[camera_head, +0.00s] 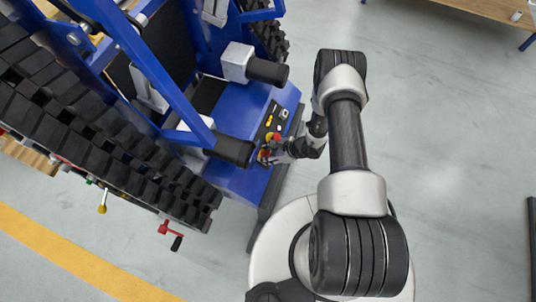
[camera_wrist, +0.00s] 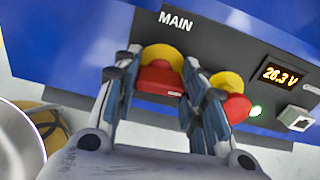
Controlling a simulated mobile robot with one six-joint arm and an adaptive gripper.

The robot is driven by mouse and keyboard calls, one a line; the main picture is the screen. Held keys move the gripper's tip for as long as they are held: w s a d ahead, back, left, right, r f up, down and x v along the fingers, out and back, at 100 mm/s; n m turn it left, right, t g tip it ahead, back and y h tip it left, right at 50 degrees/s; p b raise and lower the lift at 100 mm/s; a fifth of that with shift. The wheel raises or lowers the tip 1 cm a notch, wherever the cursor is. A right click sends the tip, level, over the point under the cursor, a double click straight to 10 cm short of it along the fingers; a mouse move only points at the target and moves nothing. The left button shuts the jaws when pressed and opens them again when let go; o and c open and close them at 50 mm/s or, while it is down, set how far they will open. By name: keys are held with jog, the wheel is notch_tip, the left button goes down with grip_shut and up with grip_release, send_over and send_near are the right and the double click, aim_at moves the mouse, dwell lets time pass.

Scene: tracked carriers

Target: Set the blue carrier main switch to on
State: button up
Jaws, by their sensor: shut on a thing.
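The blue carrier (camera_head: 235,180) fills the upper left of the head view. Its black control panel (camera_wrist: 215,50) carries the word MAIN. Beside that label is the main switch, a red handle (camera_wrist: 160,80) on a yellow round base. My gripper (camera_wrist: 160,88) is shut on the red handle, one finger on each side of it. In the head view my gripper (camera_head: 268,155) is at the near end of the panel. The fingers hide part of the switch, and I cannot read any position marks on it.
A second red and yellow control (camera_wrist: 235,100) sits close to the right finger.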

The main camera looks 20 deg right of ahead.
jog(key=shift+m, duration=0.4)
jog(key=o, duration=1.1)
jog(key=shift+c, duration=0.2)
jog(key=v, duration=1.2)
